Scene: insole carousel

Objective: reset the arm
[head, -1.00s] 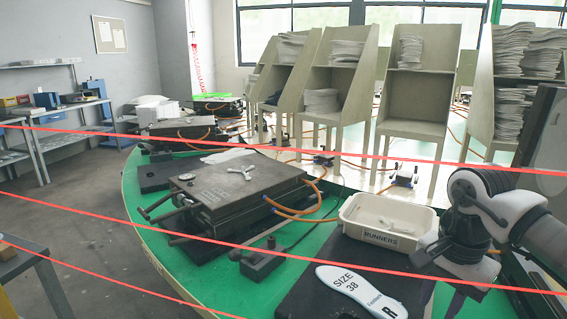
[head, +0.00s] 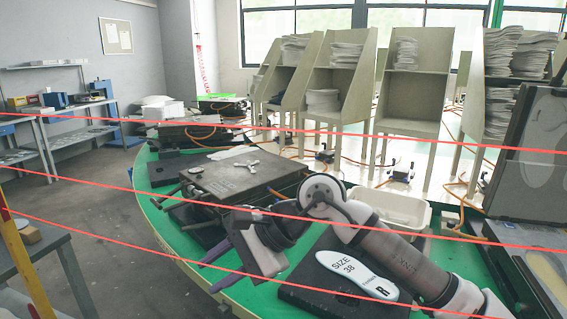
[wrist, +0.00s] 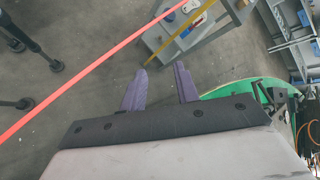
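My gripper (head: 207,274) reaches over the front of the green carousel in the head view, its purple fingers pointing left past the carousel edge. In the wrist view the two purple fingers (wrist: 160,84) stand apart with nothing between them, the floor behind. My arm stretches from the lower right, over the black pad (head: 335,306) that bears a white insole (head: 352,273) marked SIZE 38 and R. The arm partly hides the white RUNNERS bin (head: 398,209) and the dark metal press mould (head: 240,178).
Red cords cross the head view in front of the green carousel (head: 148,212). A grey table (head: 35,245) with a yellow post stands at the left. Wooden racks with stacked insoles (head: 417,100) stand at the back. A dark tilted panel (head: 515,160) is at the right. Floor is free at the left.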

